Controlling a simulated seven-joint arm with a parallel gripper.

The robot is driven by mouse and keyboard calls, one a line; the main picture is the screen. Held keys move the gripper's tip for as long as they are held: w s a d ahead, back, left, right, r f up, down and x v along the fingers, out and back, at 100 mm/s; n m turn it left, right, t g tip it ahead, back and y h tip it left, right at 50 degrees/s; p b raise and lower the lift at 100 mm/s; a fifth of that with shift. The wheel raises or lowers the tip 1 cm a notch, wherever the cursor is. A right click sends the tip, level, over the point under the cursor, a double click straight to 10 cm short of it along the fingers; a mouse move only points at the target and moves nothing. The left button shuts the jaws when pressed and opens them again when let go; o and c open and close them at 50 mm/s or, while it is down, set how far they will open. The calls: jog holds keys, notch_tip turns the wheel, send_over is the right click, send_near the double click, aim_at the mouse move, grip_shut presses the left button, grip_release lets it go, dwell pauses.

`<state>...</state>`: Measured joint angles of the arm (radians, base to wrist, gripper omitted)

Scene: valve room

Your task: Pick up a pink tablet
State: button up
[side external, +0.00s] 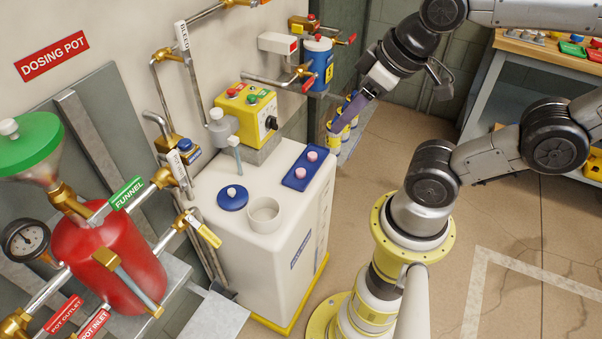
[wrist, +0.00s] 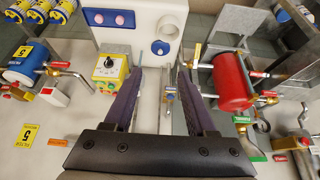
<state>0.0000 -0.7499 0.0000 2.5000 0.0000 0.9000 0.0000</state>
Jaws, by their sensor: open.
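Two pink tablets lie on a small blue tray (side external: 290,181) on top of the white tank (side external: 220,260). The far tablet (side external: 312,156) and the near tablet (side external: 301,172) sit apart from each other. In the wrist view, the tray (wrist: 108,27) is at the top left with its left tablet (wrist: 97,19) and right tablet (wrist: 120,20). My gripper (side external: 342,120) has purple fingers and is raised, to the upper right of the tray in the side view. In the wrist view, my gripper (wrist: 160,72) is open and empty, its fingers apart from both tablets.
A round white opening (side external: 264,213) and a blue lid with a white knob (side external: 233,197) are on the tank top. A yellow control box (side external: 246,115) stands behind. The red dosing pot (side external: 105,255) and its funnel are at the left. Pipes and valves line the wall.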

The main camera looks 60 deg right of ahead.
jog(key=shift+c, duration=0.3)
jog(key=w+r+m, duration=0.3)
jog(key=w+m, duration=0.3)
jog(key=m+g, duration=0.6)
jog(key=m, duration=0.6)
send_over(301, 171)
notch_tip(301, 171, down, 26)
jog(key=f, duration=0.6)
jog(key=shift+w+a+f, duration=0.1)
jog(key=shift+a+f, duration=0.1)
jog(key=shift+a, duration=0.15)
jog(key=shift+d+f, duration=0.2)
jog(key=shift+f, duration=1.35)
jog(key=shift+d+f, duration=0.15)
jog(key=shift+f, duration=1.35)
